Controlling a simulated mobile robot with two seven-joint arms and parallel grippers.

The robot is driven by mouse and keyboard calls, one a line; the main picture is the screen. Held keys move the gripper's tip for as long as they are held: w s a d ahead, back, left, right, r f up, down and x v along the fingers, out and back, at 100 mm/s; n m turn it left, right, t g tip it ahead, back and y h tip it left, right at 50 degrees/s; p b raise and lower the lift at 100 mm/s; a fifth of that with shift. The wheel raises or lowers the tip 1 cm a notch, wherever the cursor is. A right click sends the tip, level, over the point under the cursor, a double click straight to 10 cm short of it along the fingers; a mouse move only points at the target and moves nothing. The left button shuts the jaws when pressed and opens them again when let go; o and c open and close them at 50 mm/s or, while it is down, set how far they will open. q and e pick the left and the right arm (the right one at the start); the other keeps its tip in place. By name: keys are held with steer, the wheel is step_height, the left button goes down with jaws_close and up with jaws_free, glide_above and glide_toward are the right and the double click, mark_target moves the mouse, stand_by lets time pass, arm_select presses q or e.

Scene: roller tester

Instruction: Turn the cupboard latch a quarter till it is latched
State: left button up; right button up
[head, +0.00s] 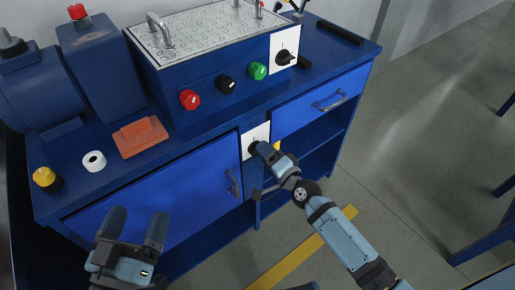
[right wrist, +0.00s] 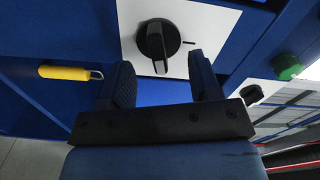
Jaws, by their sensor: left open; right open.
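The latch is a black turn knob (right wrist: 157,42) on a white plate (right wrist: 190,18). In the right wrist view its grip bar points down the picture, toward the gap between my right gripper's fingers. In the head view the white plate (head: 261,131) sits between the cupboard door and the drawer, and my right gripper (head: 261,149) partly covers the knob. My right gripper (right wrist: 163,74) is open, its fingertips just short of the knob. The blue cupboard door (head: 160,192) with a grey handle (head: 232,183) looks shut. My left gripper (head: 137,218) is open and empty in front of the door.
A yellow handle (right wrist: 68,72) lies left of the latch in the right wrist view. A drawer (head: 310,104) and open shelves are to the right.

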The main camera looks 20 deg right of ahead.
steer(key=v, duration=0.5)
stand_by(0.3)
stand_by(0.4)
